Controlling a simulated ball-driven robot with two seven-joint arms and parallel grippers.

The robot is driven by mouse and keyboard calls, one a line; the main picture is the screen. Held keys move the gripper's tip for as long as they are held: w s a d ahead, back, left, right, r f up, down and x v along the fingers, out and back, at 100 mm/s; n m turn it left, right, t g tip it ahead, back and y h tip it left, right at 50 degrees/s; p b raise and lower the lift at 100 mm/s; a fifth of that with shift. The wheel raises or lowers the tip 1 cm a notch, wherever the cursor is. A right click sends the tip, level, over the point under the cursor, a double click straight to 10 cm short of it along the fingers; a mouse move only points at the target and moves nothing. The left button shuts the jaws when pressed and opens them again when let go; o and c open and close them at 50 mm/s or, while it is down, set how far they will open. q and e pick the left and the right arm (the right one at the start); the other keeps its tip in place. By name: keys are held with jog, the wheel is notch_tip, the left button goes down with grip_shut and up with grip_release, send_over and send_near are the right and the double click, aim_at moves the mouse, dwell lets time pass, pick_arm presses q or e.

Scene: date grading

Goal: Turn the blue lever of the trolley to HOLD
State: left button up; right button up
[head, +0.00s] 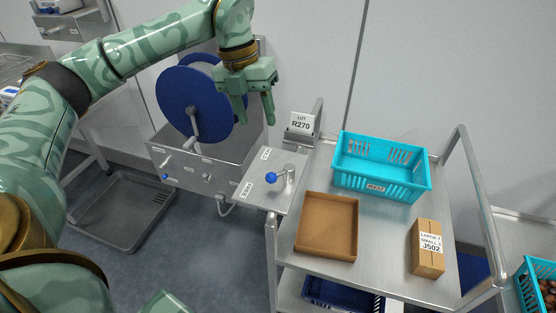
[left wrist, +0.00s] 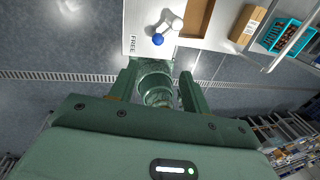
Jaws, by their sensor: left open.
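The blue lever (head: 271,178) is a metal arm with a blue ball knob on the trolley's (head: 390,277) left side plate. Its knob points left, towards the FREE label (head: 246,189); a second label (head: 265,154) lies further back on the plate, its word hard to read. The lever also shows in the left wrist view (left wrist: 158,40), near the FREE label (left wrist: 132,44). My left gripper (head: 256,119) is open and empty, above and behind the lever, apart from it. In the left wrist view its fingers (left wrist: 158,72) stand apart below the knob. My right gripper is out of view.
On the trolley stand a turquoise crate (head: 381,186), a brown tray (head: 327,250), a labelled box (head: 428,262) and a LOT R270 sign (head: 301,123). A machine with a blue drum (head: 193,98) stands left, behind the lever. The trolley's handrail (head: 478,190) rises at right.

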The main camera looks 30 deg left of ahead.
aim_at(271, 173)
pick_arm(q)
jog(key=b+x, duration=0.1)
jog(key=x, duration=0.7)
jog(key=b+x, duration=0.2)
jog(key=x, duration=0.6)
jog(key=shift+a+f, duration=0.15)
jog(key=shift+a, duration=0.05)
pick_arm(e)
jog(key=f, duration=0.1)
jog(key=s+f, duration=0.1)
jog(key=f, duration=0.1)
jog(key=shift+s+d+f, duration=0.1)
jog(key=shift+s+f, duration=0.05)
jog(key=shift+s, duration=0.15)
pick_arm(q)
jog(key=c, duration=0.9)
